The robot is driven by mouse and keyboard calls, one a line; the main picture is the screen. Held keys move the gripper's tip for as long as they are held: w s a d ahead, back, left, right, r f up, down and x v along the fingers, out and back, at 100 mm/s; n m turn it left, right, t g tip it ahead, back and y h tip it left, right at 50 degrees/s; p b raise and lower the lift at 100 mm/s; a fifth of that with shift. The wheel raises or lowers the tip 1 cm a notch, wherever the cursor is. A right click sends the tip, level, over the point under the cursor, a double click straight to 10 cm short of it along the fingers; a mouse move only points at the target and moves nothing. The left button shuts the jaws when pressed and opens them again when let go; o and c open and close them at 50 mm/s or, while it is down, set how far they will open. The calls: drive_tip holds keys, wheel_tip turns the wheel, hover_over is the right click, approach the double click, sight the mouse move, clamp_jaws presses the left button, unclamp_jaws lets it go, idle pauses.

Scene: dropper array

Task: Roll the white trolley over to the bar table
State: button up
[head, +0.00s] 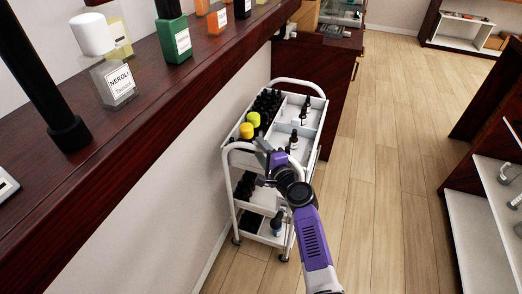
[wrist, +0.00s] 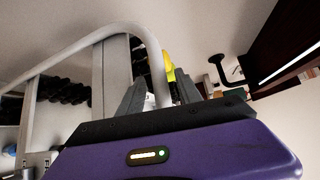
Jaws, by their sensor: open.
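The white trolley (head: 243,196) stands on the wood floor beside the wall, with bottles on its tiers and a curved rail at each end. My gripper (head: 268,156) is at the near-end rail (head: 229,160), jaws open. In the wrist view, the curved white rail (wrist: 156,66) passes down between the two fingers of my gripper (wrist: 160,92); I cannot tell whether they touch it. No table is clearly recognisable as the bar table.
A dark wooden shelf (head: 160,95) with large bottles runs along the left above the trolley. A dark wooden cabinet (head: 337,75) stands just beyond the trolley. Shelving (head: 470,235) stands at right. The floor (head: 385,150) between is clear.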

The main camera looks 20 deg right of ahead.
idle(0.3)
clamp_jaws()
drive_tip(key=shift+f, duration=0.1)
idle(1.2)
